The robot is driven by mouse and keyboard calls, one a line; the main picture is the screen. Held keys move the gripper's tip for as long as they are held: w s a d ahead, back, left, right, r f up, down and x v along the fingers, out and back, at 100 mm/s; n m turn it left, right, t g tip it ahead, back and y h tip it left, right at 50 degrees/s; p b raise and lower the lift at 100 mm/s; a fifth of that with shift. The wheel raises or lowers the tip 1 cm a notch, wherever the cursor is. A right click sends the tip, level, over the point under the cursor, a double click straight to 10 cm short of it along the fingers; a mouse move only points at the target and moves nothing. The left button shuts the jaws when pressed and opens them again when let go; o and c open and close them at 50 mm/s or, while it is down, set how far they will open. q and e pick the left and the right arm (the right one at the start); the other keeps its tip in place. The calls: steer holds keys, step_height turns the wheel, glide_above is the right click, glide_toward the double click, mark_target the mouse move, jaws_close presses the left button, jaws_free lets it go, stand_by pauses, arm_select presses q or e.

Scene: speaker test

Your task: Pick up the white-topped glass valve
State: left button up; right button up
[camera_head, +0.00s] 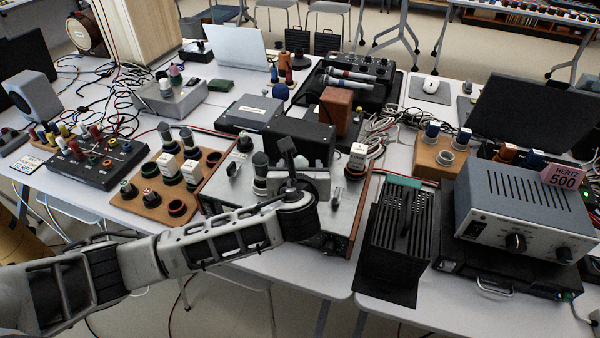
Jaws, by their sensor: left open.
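Several small white-topped pieces are in view, and I cannot tell for sure which is the glass valve. One white-topped piece (357,157) stands upright at the right end of a silver chassis (228,189). Others stand on a wooden board to the left, a near one (192,171) and a far one (168,164). My left gripper (288,152) is over the silver chassis, left of the first piece and apart from it. It is open, and its fingers partly blend with the dark box behind. My right gripper does not show.
Grey-capped valves (260,162) stand close left of my gripper. A black box (305,138) is behind it. Loose cables (115,95) cover the back left.

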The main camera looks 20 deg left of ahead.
arm_select(q)
steer(key=c, duration=1.1)
